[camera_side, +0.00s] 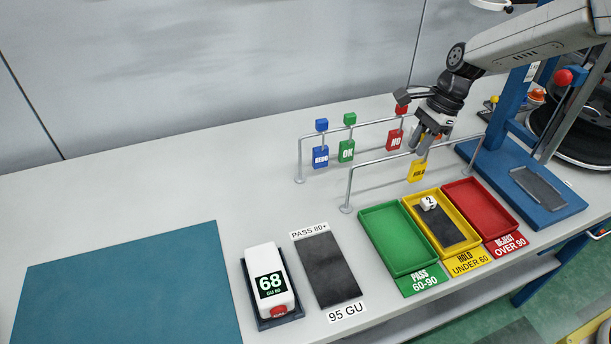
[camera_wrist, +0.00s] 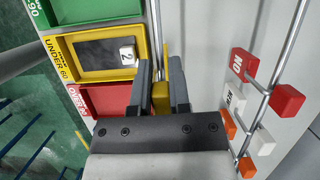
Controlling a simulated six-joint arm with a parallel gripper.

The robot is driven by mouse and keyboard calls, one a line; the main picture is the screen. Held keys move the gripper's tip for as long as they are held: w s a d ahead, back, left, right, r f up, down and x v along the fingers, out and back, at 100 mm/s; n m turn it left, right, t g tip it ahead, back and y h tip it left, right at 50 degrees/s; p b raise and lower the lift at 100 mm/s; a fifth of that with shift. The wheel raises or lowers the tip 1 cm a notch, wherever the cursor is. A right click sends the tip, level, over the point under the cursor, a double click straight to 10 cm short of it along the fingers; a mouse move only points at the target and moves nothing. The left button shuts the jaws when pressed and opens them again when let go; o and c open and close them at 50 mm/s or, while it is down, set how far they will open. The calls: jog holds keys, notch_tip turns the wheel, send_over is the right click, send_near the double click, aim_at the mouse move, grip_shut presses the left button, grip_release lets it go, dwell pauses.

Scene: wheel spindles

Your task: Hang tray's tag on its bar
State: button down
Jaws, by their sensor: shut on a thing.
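My gripper (camera_side: 424,150) is shut on the yellow HOLD tag (camera_side: 417,171), at the front bar (camera_side: 380,161). In the wrist view the tag (camera_wrist: 161,92) stands between the two fingers (camera_wrist: 161,88), and the bar (camera_wrist: 155,25) runs up to it. The tag's face is below the bar's line in the side view; the fingers hide whether its hook sits on the bar. The yellow HOLD UNDER 60 tray (camera_side: 463,254) is in front of the bar, between the green PASS tray (camera_side: 375,222) and red REJECT tray (camera_side: 497,204). It holds a dark slab (camera_side: 438,229) and a white cube marked 2 (camera_side: 428,204).
The back rail (camera_side: 372,124) carries the blue REDO (camera_side: 320,158), green OK (camera_side: 346,151) and red NO (camera_side: 395,141) tags. A meter reading 68 (camera_side: 269,283) and a dark 95 GU plate (camera_side: 328,270) lie left of the trays.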

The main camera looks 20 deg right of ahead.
jog(key=c, duration=0.5)
grip_release()
jog(key=shift+v, duration=3.9)
jog(key=s+d+f+n+t+h, duration=0.1)
jog(key=s+f+n, duration=0.3)
jog(key=s+n, duration=0.4)
jog(key=s+d+f+n+t+h, duration=0.1)
jog(key=s+d+f+n+h, duration=0.1)
jog(key=s+f+n, duration=0.3)
jog(key=s+n, duration=0.4)
jog(key=s, duration=0.3)
jog(key=shift+d+n+t+h, duration=0.3)
jog(key=shift+d+h, duration=0.1)
jog(key=shift+w, duration=0.1)
